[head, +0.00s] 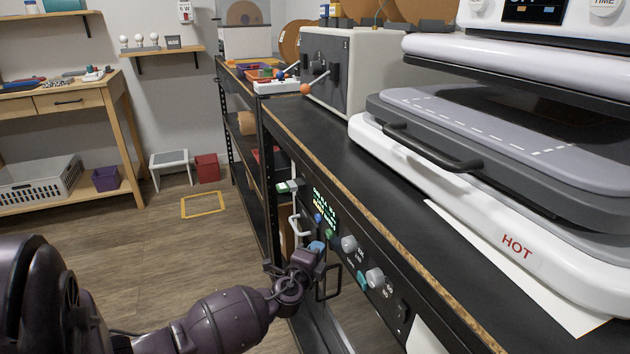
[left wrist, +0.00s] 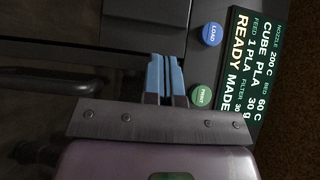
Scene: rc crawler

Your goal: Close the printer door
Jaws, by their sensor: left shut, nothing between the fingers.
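The printer sits under the black bench top at the right. Its control panel (head: 350,243) has a lit display (head: 325,203), knobs and buttons. The left wrist view shows the display (left wrist: 247,75) reading READY, with a blue LOAD button (left wrist: 212,34) and a green PRINT button (left wrist: 201,97). My left gripper (head: 317,247) is in front of the panel. Its blue fingertips (left wrist: 165,75) are together and empty, left of the buttons. A black loop handle (head: 320,289) shows just below the gripper. My arm hides part of the printer front, and I cannot tell how far the door is open.
A heat press (head: 490,145) marked HOT stands on the bench top (head: 375,195), with a grey machine (head: 345,70) behind it. A white handle (head: 295,226) is left of the panel. The wooden floor (head: 140,240) at left is mostly clear, apart from a yellow taped square (head: 205,217).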

